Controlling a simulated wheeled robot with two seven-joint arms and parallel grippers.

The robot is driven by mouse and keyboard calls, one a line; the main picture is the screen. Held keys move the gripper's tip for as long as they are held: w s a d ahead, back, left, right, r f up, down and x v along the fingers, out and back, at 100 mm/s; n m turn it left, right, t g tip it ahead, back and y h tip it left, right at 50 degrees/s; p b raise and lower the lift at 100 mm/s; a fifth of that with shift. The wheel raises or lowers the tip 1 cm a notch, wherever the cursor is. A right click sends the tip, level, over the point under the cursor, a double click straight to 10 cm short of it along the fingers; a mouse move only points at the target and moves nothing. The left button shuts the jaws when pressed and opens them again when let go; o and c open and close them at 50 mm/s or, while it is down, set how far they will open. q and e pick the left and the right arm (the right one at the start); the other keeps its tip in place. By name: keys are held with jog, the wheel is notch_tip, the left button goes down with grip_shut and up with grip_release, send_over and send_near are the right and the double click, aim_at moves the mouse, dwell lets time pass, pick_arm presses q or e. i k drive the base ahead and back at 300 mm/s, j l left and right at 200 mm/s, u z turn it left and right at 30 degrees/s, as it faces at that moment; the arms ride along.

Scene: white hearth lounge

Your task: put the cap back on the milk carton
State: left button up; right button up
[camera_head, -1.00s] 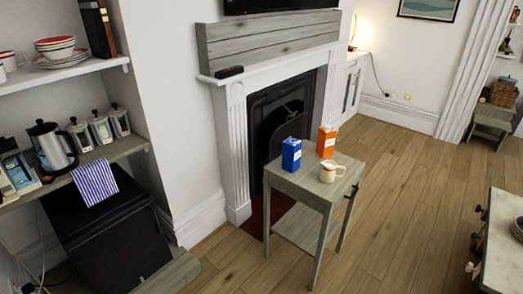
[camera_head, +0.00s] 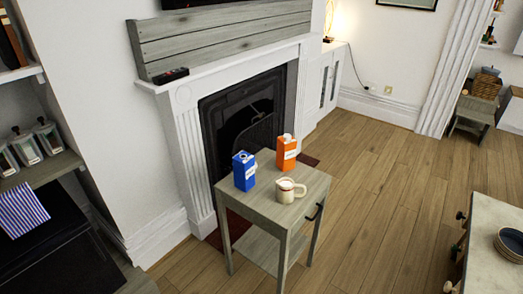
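A blue carton (camera_head: 244,172) stands upright on a small grey wooden side table (camera_head: 268,202), at its left. An orange carton (camera_head: 286,153) with a white top stands upright at the table's back. I cannot tell which one is the milk carton. A small round shape shows on the blue carton's top, too small to make out. A cream mug (camera_head: 290,190) with a reddish rim stands at the table's front right. I cannot make out a loose cap. Neither of my grippers is in view.
A white fireplace (camera_head: 187,142) stands behind the table, with a dark remote (camera_head: 171,75) on its mantel. Shelves with canisters (camera_head: 26,149) are at the left. The wooden floor between the tables is clear.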

aim_at(244, 162)
jog(key=i+j+z, duration=0.15)
jog(key=i+j, duration=0.15)
jog(key=i+j+z, duration=0.1)
jog(key=i+j, duration=0.15)
jog(key=i+j+z, duration=0.15)
jog(key=j, duration=0.3)
jog(key=i+j+z, duration=0.1)
jog(key=i+j, duration=0.25)
jog(key=i+j+z, duration=0.15)
jog(key=j, duration=0.3)
jog(key=k+l+u, duration=0.25)
jog(key=l, duration=0.3)
jog(key=k+l+u, duration=0.25)
jog(key=l, duration=0.3)
jog(key=k+l+u, duration=0.25)
jog(key=l, duration=0.25)
jog(key=k+l+u, duration=0.25)
jog(key=k+l, duration=0.15)
